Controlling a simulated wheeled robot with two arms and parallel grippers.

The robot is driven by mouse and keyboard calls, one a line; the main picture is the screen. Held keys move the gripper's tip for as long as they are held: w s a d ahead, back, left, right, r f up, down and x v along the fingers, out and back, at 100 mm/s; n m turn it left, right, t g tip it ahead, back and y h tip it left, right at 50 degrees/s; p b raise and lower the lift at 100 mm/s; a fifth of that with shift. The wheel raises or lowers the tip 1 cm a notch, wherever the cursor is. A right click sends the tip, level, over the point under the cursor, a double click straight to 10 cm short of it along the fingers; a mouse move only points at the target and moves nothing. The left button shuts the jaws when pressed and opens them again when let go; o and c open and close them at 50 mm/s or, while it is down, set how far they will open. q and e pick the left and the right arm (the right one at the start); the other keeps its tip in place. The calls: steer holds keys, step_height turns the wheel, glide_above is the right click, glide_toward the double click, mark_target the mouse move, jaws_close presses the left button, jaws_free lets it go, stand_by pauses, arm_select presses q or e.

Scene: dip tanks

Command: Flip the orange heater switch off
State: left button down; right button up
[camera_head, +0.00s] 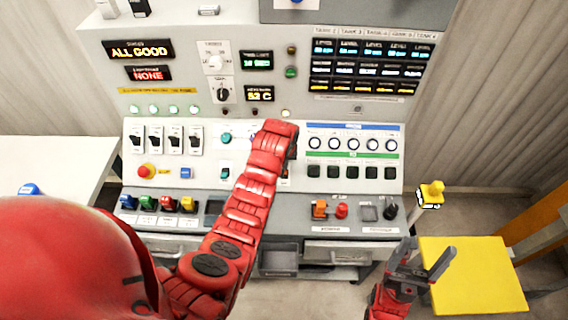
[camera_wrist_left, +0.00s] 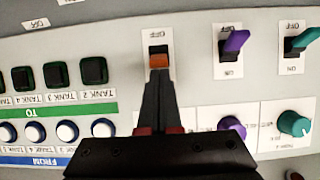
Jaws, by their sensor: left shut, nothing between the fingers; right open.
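The orange heater switch (camera_wrist_left: 158,61) is in the left wrist view, on a white plate with an OFF label at its top edge. That view shows the panel upside down. Its orange lever sits on the side of the dark slot away from OFF. My left gripper (camera_wrist_left: 160,76) is shut and empty, its fingertips right at the lever; I cannot tell whether they touch it. In the head view my left arm covers this part of the panel. My right gripper (camera_head: 430,254) is open and empty, low at the right in the head view.
A purple switch (camera_wrist_left: 234,42) and a teal switch (camera_wrist_left: 302,40) stand beside the orange one, with purple (camera_wrist_left: 231,130) and teal (camera_wrist_left: 294,123) knobs below. Black tank buttons (camera_wrist_left: 54,74) lie on the other side. A yellow stool (camera_head: 472,275) is near my right gripper.

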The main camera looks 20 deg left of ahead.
arm_select(q)
steer(key=shift+s+d+f+t+b, duration=0.1)
steer(key=shift+s+f+t+b, duration=0.2)
steer(key=shift+s+t+b, duration=0.35)
steer(key=t+b, duration=0.1)
steer(key=b, duration=0.1)
steer(key=s+f+t+y+b, duration=0.1)
steer(key=t+b, duration=0.1)
steer(key=shift+s+d+b, duration=0.1)
steer(key=shift+d+b, duration=0.1)
steer(key=shift+b, duration=0.1)
steer(key=shift+r, duration=0.5)
steer(key=shift+s, duration=0.1)
steer(key=shift+s+d+r, duration=0.2)
steer(key=shift+s+d, duration=0.05)
steer(key=shift+s, duration=0.35)
